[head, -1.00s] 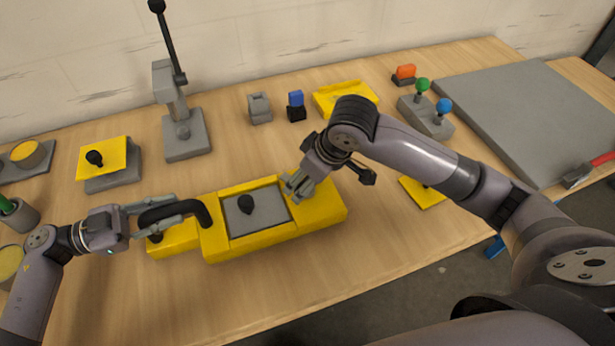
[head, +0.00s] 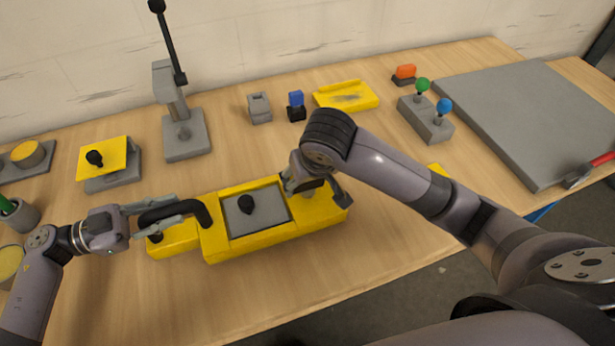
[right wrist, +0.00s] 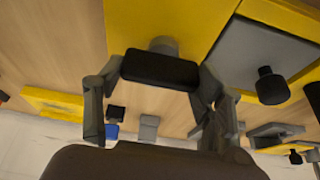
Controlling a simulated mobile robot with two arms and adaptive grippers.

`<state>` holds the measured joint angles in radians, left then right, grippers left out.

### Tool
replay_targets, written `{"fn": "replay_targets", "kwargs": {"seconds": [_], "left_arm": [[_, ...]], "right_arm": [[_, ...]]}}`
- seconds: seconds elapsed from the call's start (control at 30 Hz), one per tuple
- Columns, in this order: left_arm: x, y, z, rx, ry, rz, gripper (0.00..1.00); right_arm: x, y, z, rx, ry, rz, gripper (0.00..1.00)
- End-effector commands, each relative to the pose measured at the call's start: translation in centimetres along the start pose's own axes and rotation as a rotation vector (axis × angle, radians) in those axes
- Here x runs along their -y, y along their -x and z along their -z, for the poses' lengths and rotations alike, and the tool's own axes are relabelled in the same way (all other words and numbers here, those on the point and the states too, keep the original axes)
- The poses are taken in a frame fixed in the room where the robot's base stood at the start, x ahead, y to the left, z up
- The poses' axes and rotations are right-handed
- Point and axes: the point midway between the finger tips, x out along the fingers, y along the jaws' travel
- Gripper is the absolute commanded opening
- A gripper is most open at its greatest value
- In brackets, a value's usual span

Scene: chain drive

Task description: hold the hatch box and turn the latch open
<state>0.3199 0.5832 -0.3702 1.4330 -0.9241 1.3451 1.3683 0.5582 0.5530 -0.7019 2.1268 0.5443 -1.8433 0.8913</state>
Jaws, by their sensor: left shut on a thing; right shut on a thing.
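The yellow hatch box (head: 270,238) lies on the table, with a grey hatch panel (head: 268,213) carrying a black knob (head: 246,203). The panel lies flat in its frame. My left gripper (head: 177,212) is shut on the black curved handle (head: 203,211) at the box's left end. My right gripper (head: 293,184) is low over the right part of the box. In the right wrist view its fingers (right wrist: 159,78) are shut on the black latch bar (right wrist: 160,68), which sits on a grey post. In the head view my right wrist mostly hides the latch.
Behind the box stand a grey lever stand (head: 184,135), a small grey block (head: 259,108), a blue-topped switch (head: 296,106) and a yellow tray (head: 346,96). A two-knob joystick base (head: 425,120) and a grey plate (head: 535,120) are at right. The front table edge is close.

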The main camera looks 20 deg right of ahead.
Motion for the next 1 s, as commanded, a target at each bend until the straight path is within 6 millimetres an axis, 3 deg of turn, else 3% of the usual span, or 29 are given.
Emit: {"fn": "replay_targets", "kwargs": {"seconds": [0.37,0.4,0.67,1.0], "left_arm": [[-0.17,0.02,-0.21,0.003,0.004,-0.003,0.00],[-0.16,0.02,-0.21,0.003,0.004,-0.003,0.00],[-0.17,0.01,-0.22,0.003,0.004,-0.003,0.00],[-0.16,0.01,-0.23,0.004,0.004,-0.003,0.00]], "right_arm": [[-0.06,-0.06,0.01,0.000,-0.008,-0.002,0.13],[-0.06,-0.06,0.01,0.000,-0.008,-0.002,0.65],[-0.04,-0.04,0.00,0.000,-0.005,-0.002,0.83],[0.00,0.11,0.01,0.000,-0.004,-0.001,0.83]]}}
